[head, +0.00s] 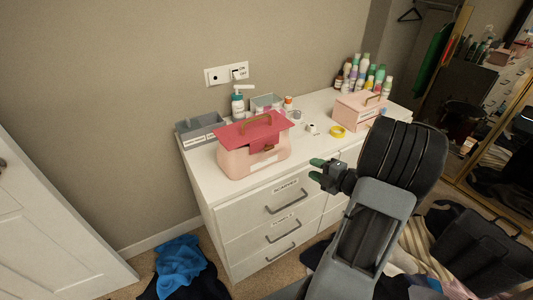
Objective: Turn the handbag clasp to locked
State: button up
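A pink handbag (240,164) stands on top of the white dresser (197,168), with a darker red flap (241,132) and a brass-coloured handle on top. A small brownish clasp (268,148) shows at the flap's front edge; it is too small to tell which way it is turned.
A pale pink box (357,116), a yellow roll (338,131) and several bottles (366,72) stand on the dresser's right side. A grey tray (199,127) sits behind the handbag. Clothes (180,262) lie on the floor. A white door (50,230) is at left.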

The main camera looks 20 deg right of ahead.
aim_at(271, 149)
jog(key=a+r+n+y, duration=0.4)
jog(key=p+x, duration=0.1)
jog(key=x, duration=1.1)
jog(key=shift+w+p, duration=0.35)
jog(key=shift+p, duration=0.05)
jog(key=shift+c, duration=0.4)
